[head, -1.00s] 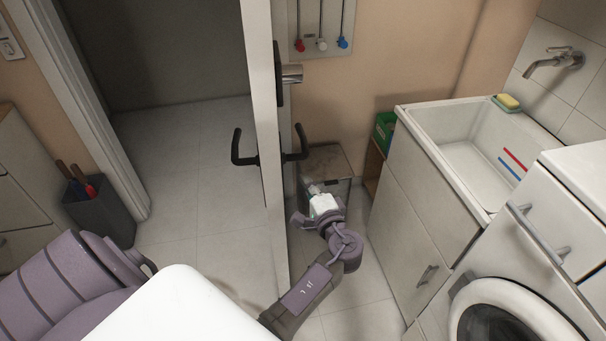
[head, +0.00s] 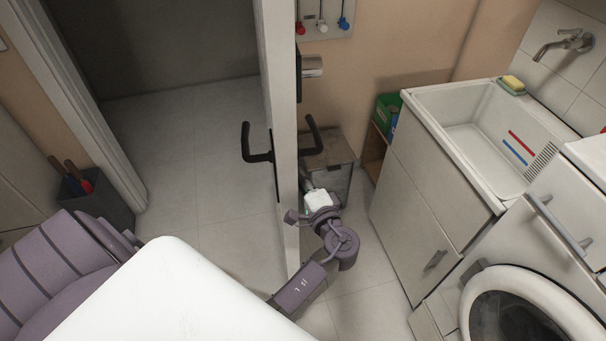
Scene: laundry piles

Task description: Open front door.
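The front door (head: 283,203) stands open, seen nearly edge-on in the middle of the head view, with the doorway and a tiled floor beyond on its left. It has a black lever handle on each face; the left one (head: 258,145) and the right one (head: 312,137) both stick out free. My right arm reaches to the right side of the door, below the handle. My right gripper (head: 308,182) is at its far end, partly hidden by the wrist, so its fingers cannot be made out. My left arm is at the lower left; its gripper is not visible.
A sink cabinet (head: 418,205) and a washing machine (head: 530,300) stand at the right. A grey box (head: 330,160) is behind the door. A dark bin (head: 95,205) stands by the left door frame. The floor through the doorway (head: 190,150) is clear.

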